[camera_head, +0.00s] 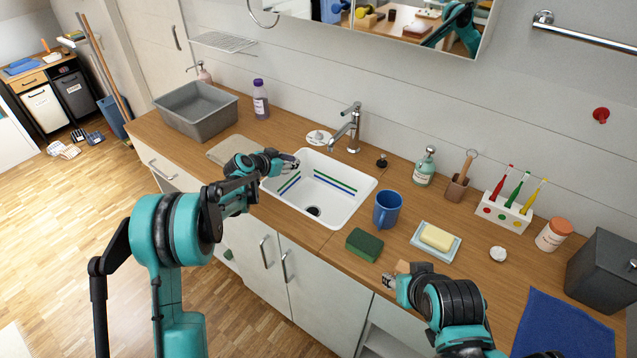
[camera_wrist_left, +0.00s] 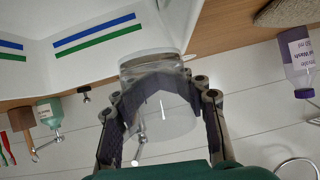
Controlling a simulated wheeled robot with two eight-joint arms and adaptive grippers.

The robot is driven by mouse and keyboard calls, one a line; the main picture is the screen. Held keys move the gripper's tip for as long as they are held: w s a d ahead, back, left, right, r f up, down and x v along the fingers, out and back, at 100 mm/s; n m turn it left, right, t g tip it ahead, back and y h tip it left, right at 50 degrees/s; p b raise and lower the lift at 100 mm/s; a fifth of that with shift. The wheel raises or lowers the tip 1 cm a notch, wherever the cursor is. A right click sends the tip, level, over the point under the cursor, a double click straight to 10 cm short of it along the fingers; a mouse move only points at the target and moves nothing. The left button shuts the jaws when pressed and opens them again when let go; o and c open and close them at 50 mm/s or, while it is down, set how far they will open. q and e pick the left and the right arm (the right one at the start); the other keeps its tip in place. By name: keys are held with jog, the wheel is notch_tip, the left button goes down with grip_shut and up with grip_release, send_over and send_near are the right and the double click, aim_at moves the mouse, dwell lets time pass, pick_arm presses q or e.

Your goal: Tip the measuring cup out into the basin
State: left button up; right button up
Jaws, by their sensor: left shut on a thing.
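The white basin (camera_head: 345,205) is set in the wooden counter, with blue and green stripes on its inner walls and a dark drain. It also shows in the left wrist view (camera_wrist_left: 100,60). My left gripper (camera_head: 291,162) is over the basin's back left corner. In the left wrist view its fingers are shut around the clear measuring cup (camera_wrist_left: 160,112). The cup is see-through, and I cannot tell its tilt or contents; the head view hardly shows it. My right gripper (camera_head: 388,283) is at the counter's front edge; its finger opening is unclear.
A blue mug (camera_head: 387,210) and a green sponge (camera_head: 364,244) stand right of the basin. The faucet (camera_head: 349,128) is behind it. A grey tub (camera_head: 197,109) and a purple-capped bottle (camera_head: 260,100) are to the left. A soap dish (camera_head: 435,243) lies farther right.

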pick_arm(q)
jog(key=shift+s+d+f+m+t+y+p, duration=0.1)
jog(key=shift+s+d+f+m+t+y, duration=0.2)
jog(key=shift+d+m+t+y, duration=0.65)
jog(key=shift+s+d+f+m+t+y+p, duration=0.1)
jog(key=shift+s+d+f+m+y, duration=0.3)
jog(key=shift+m+y, duration=1.1)
jog(key=shift+s+d+f+m+t+y+p, duration=0.15)
jog(key=shift+d+m+t+y, duration=0.3)
jog(key=shift+d+m+y, duration=0.65)
jog(key=shift+w+a+r+m+y, duration=0.1)
jog(key=shift+a+m+y, duration=0.1)
jog(key=shift+m+y, duration=0.15)
jog(key=shift+d, duration=0.25)
